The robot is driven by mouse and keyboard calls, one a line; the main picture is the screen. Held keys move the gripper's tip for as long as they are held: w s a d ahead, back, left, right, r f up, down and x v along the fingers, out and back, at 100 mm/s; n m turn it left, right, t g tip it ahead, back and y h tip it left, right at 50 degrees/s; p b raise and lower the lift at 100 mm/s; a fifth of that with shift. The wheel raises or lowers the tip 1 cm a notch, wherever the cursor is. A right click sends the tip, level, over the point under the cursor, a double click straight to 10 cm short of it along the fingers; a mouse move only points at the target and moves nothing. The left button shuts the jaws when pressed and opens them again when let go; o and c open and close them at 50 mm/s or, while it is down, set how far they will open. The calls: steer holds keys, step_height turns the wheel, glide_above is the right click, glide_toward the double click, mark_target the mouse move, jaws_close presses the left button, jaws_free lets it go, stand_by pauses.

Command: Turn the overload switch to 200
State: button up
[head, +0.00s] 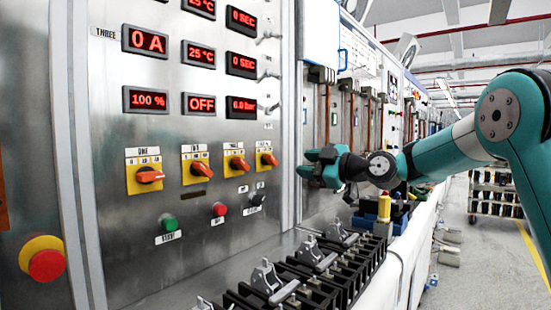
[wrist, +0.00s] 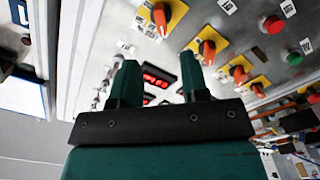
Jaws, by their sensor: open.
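Several orange rotary switches on yellow plates sit in a row on the steel panel in the head view: a large left one (head: 150,175), then others (head: 199,169), (head: 237,163) and (head: 267,159). The small labels above them are too blurred to tell which is the overload switch or where its 200 mark is. My gripper (head: 309,164) is open and empty, right of the row and apart from the panel. In the wrist view my two teal fingers (wrist: 160,66) point toward the panel, with orange knobs (wrist: 160,20) and (wrist: 208,48) beyond and to the right.
Green (head: 169,222) and red (head: 219,209) buttons sit below the switches. Red displays (head: 146,42) are above. An emergency stop (head: 46,264) is at the lower left. Black clamp fixtures (head: 310,258) line the bench below. The space before the switches looks clear.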

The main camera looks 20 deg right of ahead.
mark_target(275, 161)
steer(key=p+x, duration=0.2)
steer(key=x, duration=0.8)
steer(key=shift+a+p, duration=0.1)
steer(key=shift+p, duration=0.25)
steer(key=shift+c, duration=0.4)
